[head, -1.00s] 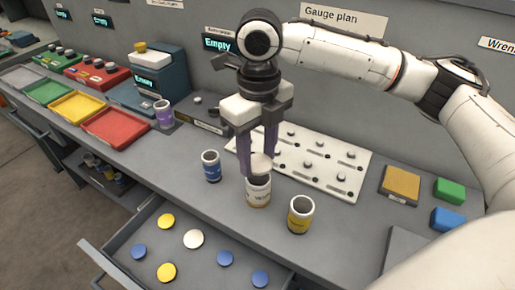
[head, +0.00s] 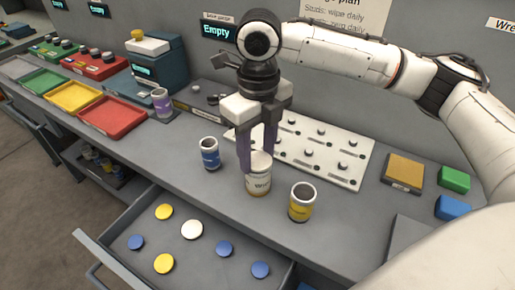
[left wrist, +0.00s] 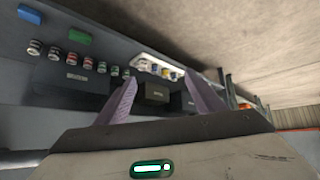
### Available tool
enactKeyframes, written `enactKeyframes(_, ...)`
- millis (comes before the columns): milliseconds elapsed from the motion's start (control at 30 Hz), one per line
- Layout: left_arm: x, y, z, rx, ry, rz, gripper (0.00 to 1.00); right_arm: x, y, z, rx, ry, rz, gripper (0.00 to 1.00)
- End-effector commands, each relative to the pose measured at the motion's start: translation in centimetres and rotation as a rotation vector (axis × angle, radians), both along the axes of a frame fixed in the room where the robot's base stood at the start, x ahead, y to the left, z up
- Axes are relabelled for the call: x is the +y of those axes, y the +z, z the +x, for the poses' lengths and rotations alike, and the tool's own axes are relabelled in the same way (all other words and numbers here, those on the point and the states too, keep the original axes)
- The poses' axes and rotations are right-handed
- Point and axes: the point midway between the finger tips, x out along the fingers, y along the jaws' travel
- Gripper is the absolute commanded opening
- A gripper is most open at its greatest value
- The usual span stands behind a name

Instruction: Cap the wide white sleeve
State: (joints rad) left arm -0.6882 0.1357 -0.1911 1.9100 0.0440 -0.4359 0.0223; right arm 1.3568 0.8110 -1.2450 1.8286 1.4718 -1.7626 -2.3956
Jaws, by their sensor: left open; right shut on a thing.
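The wide white sleeve (head: 258,185) stands upright on the bench in the head view, with dark print on its side. My right gripper (head: 257,162) points down over it, its purple fingers shut on a white cap (head: 261,159). The cap is at the sleeve's mouth and hides the opening; I cannot tell whether it is seated. My left gripper (left wrist: 163,88) shows only in the left wrist view, open and empty, its fingers spread wide.
A blue sleeve (head: 209,154) and a yellow sleeve (head: 302,202) stand close on either side. An open drawer (head: 114,258) in front holds several yellow, blue and white caps. A white pegged board (head: 349,182) lies behind. A purple-labelled sleeve (head: 162,103) stands farther left.

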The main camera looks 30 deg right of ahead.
Motion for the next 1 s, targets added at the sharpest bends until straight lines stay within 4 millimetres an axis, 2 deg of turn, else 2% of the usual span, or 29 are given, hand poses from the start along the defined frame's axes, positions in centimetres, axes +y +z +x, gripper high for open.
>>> enactKeyframes(233, 0.0, -0.1, 0.0, 0.001, 0.0, 0.0, 0.62, 0.0, -0.5, -0.2, 0.008, 0.0, 0.0, 0.22)
enactKeyframes(267, 0.0, -0.1, 0.0, 0.001, 0.0, 0.0, 0.62, 0.0, -0.5, -0.2, 0.008, 0.0, 0.0, 0.48)
enactKeyframes(367, 0.0, -0.1, 0.0, 0.001, 0.0, 0.0, 0.62, 0.0, -0.6, -0.2, 0.009, 0.0, -0.001, 0.64)
enactKeyframes(733, 0.0, -0.1, 0.0, 0.001, 0.001, 0.001, 0.62, 0.1, -0.2, -0.2, 0.011, 0.001, -0.001, 0.64)
enactKeyframes(867, 0.0, 0.0, 0.0, 0.001, 0.001, 0.001, 0.62, 0.1, 1.7, -0.1, 0.007, 0.001, 0.001, 0.64)
enactKeyframes(1000, 0.0, 0.2, 0.1, 0.0, 0.001, 0.001, 0.62, 0.1, 4.8, -0.1, 0.001, 0.0, 0.001, 0.64)
